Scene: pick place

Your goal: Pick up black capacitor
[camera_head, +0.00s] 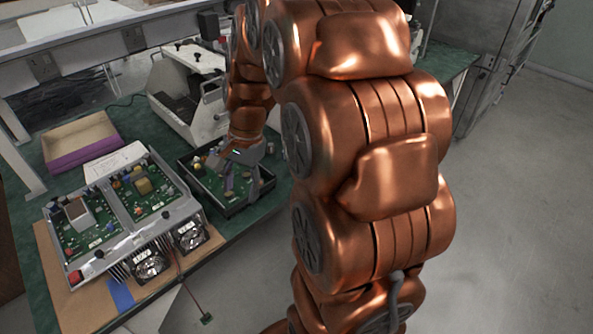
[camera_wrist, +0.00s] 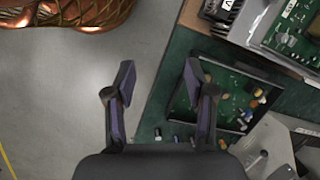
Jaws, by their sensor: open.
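My gripper (camera_head: 242,183) reaches down over a black tray (camera_head: 238,211) that holds a green circuit board (camera_head: 209,184) in the head view. In the wrist view my gripper (camera_wrist: 158,80) has its two purple-grey fingers spread wide, with nothing between them. The tray and board (camera_wrist: 212,72) lie to the right of and behind the right finger there. Several small cylindrical parts (camera_wrist: 158,133) stand near the lower edge of the wrist view, between and beside the finger bases. They are too small to tell which one is the black capacitor.
A metal chassis with circuit boards and fans (camera_head: 126,220) stands left of the tray. A white open case (camera_head: 185,95) and a purple-sided box (camera_head: 82,143) are behind. The green tabletop (camera_head: 225,228) ends close in front of the tray, with grey floor (camera_head: 510,220) beyond.

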